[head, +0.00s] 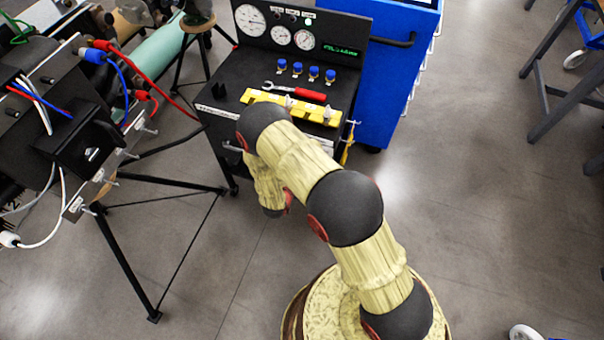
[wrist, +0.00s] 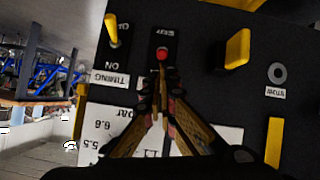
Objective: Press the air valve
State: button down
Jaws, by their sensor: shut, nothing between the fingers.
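In the wrist view my gripper (wrist: 162,69) is shut and empty, its fingertips together. The tips are at the lower edge of a small red button (wrist: 162,53) on a black panel (wrist: 200,55); I cannot tell whether they touch it. Yellow levers stand on both sides of the button, one at upper left (wrist: 110,28) and one at right (wrist: 238,48). No readable label names the air valve, so I cannot tell which part it is. In the head view my arm hides my gripper.
A black stand (head: 220,105) carries gauges (head: 250,18), several blue-capped fittings (head: 297,68), a wrench and a red-handled tool (head: 312,95). A blue cabinet (head: 385,70) is behind right. A cabled turbine stand (head: 130,190) is at left.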

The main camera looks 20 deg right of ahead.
jog(key=shift+s+a+f+t+h+b, duration=0.15)
jog(key=shift+s+f+t+h+b, duration=0.2)
jog(key=shift+b, duration=0.2)
jog(key=shift+t, duration=0.35)
jog(key=shift+s+a+f+b, duration=0.25)
jog(key=shift+f+b, duration=0.2)
jog(key=shift+f, duration=0.15)
jog(key=shift+s+a+f+b, duration=0.25)
jog(key=shift+f+b, duration=0.15)
jog(key=shift+f, duration=0.15)
jog(key=shift+s+a+f+b, duration=0.15)
jog(key=shift+s+f+b, duration=0.1)
jog(key=shift+f+b, duration=0.3)
jog(key=shift+r+p, duration=0.65)
jog(key=shift+r, duration=0.15)
jog(key=shift+f, duration=0.1)
